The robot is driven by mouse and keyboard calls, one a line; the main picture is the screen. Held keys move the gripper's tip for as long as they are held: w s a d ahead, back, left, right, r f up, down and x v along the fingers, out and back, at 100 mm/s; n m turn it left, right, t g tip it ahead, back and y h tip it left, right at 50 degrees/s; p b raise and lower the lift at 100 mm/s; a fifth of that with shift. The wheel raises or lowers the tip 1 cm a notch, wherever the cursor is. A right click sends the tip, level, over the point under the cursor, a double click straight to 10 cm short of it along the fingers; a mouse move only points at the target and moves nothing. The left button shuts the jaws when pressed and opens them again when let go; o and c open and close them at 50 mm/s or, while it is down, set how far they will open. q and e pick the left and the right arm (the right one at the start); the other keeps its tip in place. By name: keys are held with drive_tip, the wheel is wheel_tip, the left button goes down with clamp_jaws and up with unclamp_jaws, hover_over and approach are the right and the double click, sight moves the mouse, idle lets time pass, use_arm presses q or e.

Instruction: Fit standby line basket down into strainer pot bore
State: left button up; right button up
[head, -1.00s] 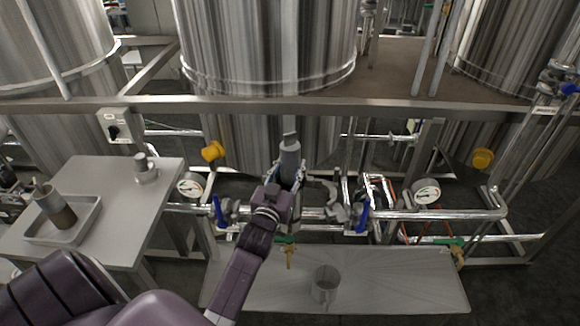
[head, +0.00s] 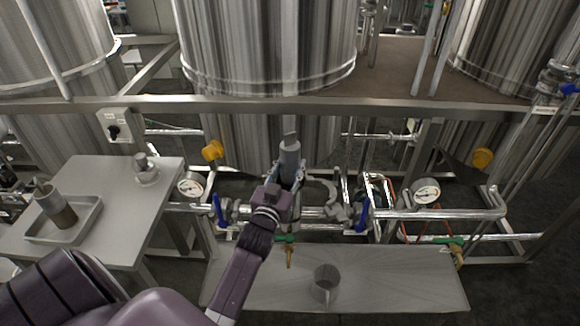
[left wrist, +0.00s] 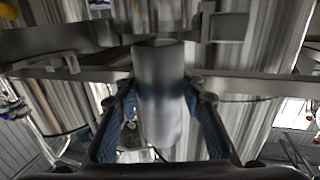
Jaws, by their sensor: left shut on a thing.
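A grey cylindrical basket (head: 289,158) stands nearly upright, slightly tilted, above the pipe run in the head view. My left gripper (head: 285,181) is shut on it. In the left wrist view the basket (left wrist: 158,95) shows between the two blue-padded fingers. The strainer pot seems to sit in the pipe run just below, between the blue-handled valves; my gripper hides most of it and I cannot see its bore. An open curved clamp (head: 326,190) shows to the right of the basket. My right gripper is not in view.
A mesh-like cylinder (head: 326,282) stands on the low bench (head: 415,275). On the left table a tray (head: 40,236) holds a brownish cylinder (head: 57,208). Blue valve handles (head: 362,214) and a gauge (head: 426,191) flank the pipe. A frame rail (head: 400,104) crosses behind.

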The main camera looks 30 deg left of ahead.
sight(288, 181)
use_arm(q)
drive_tip(key=shift+r+p, duration=0.1)
drive_tip(key=shift+p, duration=0.25)
idle(0.6)
drive_tip(key=shift+f+b, duration=0.95)
drive_tip(key=shift+f, duration=0.35)
drive_tip(key=shift+f+b, duration=0.45)
drive_tip(key=shift+f, duration=0.15)
drive_tip(key=shift+f, duration=0.1)
drive_tip(key=shift+r+p, duration=0.4)
drive_tip(key=shift+p, duration=0.1)
drive_tip(key=shift+r+p, duration=0.9)
drive_tip(key=shift+r, duration=0.15)
drive_tip(key=shift+p, duration=0.5)
idle(0.7)
